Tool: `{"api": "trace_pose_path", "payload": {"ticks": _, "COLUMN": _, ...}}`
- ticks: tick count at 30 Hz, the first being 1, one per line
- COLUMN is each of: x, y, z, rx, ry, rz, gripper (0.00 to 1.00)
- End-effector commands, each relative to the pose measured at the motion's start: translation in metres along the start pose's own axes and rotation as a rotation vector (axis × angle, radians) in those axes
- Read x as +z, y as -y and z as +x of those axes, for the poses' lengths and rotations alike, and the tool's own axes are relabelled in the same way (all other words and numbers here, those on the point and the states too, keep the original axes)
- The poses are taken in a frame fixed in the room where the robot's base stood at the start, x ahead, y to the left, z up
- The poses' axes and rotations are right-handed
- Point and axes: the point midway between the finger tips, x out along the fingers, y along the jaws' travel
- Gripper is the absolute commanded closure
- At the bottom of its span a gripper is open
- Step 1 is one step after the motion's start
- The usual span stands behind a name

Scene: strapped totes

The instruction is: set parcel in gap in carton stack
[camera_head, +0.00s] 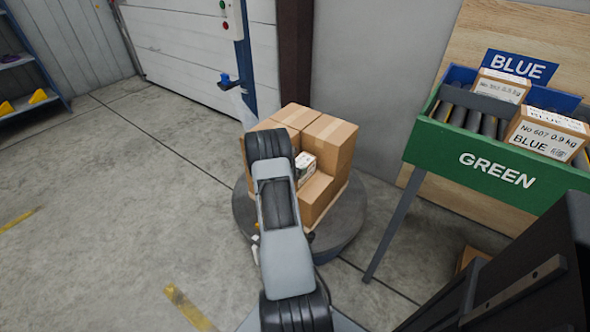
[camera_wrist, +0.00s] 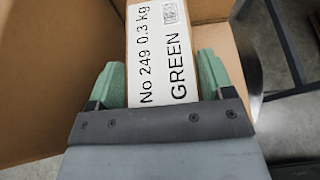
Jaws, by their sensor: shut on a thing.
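The carton stack (camera_head: 328,140) is a group of brown boxes on a round grey platform. The parcel (camera_wrist: 163,50) has a white label reading "No 249 0.3 kg GREEN". My gripper (camera_wrist: 162,78) is shut on it, with green pads on both sides. In the head view the parcel (camera_head: 305,167) shows small and partly hidden behind my arm, among the cartons. In the wrist view brown carton walls (camera_wrist: 60,60) surround it on the left and behind. Whether the parcel touches a carton beneath it cannot be told. My arm hides the left front of the stack in the head view.
A round grey platform (camera_head: 345,228) holds the stack. At the right stands a green-fronted rack (camera_head: 480,168) with rollers, a blue section and labelled parcels (camera_head: 547,133). A shelf (camera_head: 25,62) is at the far left.

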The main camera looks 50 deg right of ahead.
Motion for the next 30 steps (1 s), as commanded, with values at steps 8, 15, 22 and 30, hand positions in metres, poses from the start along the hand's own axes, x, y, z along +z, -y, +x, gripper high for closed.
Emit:
{"api": "trace_pose_path", "payload": {"ticks": 8, "x": 0.0007, "y": -0.0004, "z": 0.0004, "rx": 0.0, "ry": 0.004, "rz": 0.002, "gripper": 0.59}}
{"api": "trace_pose_path", "payload": {"ticks": 15, "x": -0.002, "y": -0.0001, "z": 0.0012, "rx": 0.0, "ry": 0.002, "rz": 0.001, "gripper": 0.15}}
{"api": "trace_pose_path", "payload": {"ticks": 22, "x": -0.0019, "y": -0.0001, "z": 0.0012, "rx": 0.0, "ry": 0.002, "rz": 0.001, "gripper": 0.0}}
{"api": "trace_pose_path", "payload": {"ticks": 30, "x": 0.0027, "y": -0.0005, "z": -0.003, "rx": 0.001, "ry": 0.002, "rz": 0.001, "gripper": 0.0}}
